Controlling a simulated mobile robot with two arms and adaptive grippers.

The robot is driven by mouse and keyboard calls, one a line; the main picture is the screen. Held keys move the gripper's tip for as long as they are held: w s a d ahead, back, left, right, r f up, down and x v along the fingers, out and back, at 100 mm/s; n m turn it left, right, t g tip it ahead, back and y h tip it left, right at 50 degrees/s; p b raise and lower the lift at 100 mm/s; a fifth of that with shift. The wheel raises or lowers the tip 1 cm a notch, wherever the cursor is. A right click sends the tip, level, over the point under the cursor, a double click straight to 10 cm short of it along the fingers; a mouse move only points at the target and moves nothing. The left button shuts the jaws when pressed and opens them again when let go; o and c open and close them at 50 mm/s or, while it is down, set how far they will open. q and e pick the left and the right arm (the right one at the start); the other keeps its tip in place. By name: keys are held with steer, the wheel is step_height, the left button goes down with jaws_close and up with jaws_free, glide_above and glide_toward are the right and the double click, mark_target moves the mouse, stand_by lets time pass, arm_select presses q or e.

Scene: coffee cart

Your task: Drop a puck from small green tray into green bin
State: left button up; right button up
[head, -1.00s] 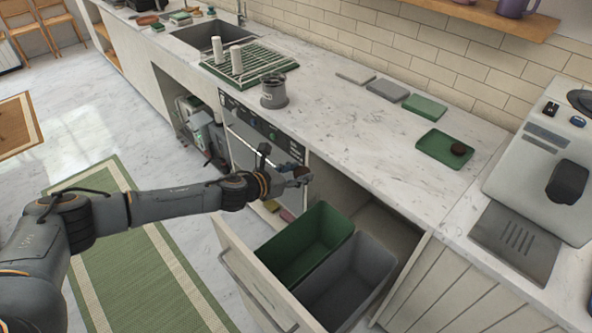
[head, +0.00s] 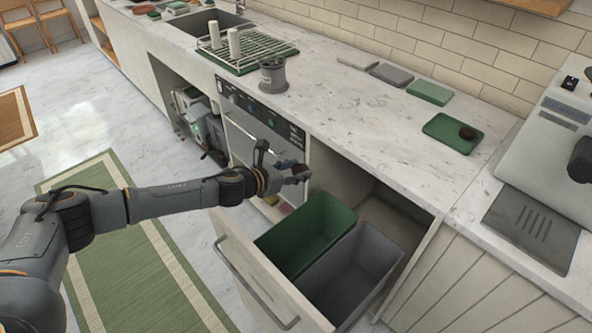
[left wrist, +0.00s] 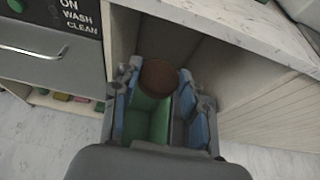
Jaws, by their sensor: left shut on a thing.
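My left gripper (head: 292,172) is shut on a brown puck (left wrist: 158,76), seen between its blue-padded fingers in the left wrist view. In the head view the gripper hangs in front of the counter, above and a little behind the green bin's far left part. The green bin (head: 301,262) stands open and looks empty in the pulled-out drawer; part of it shows below the puck in the left wrist view (left wrist: 137,122). The small green tray (head: 438,126) lies on the counter with another dark puck (head: 467,133) on it. My right gripper is not in view.
A grey bin (head: 362,262) stands right beside the green bin in the drawer (head: 247,270). The marble counter edge is just right of the gripper. A coffee machine is at right.

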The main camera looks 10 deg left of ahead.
arm_select(q)
steer(key=o, duration=1)
steer(key=shift+s+a+r, duration=0.1)
steer(key=shift+s+a, duration=0.05)
steer(key=v, duration=1.1)
steer(key=shift+s+a+r, duration=0.1)
steer(key=shift+s, duration=0.1)
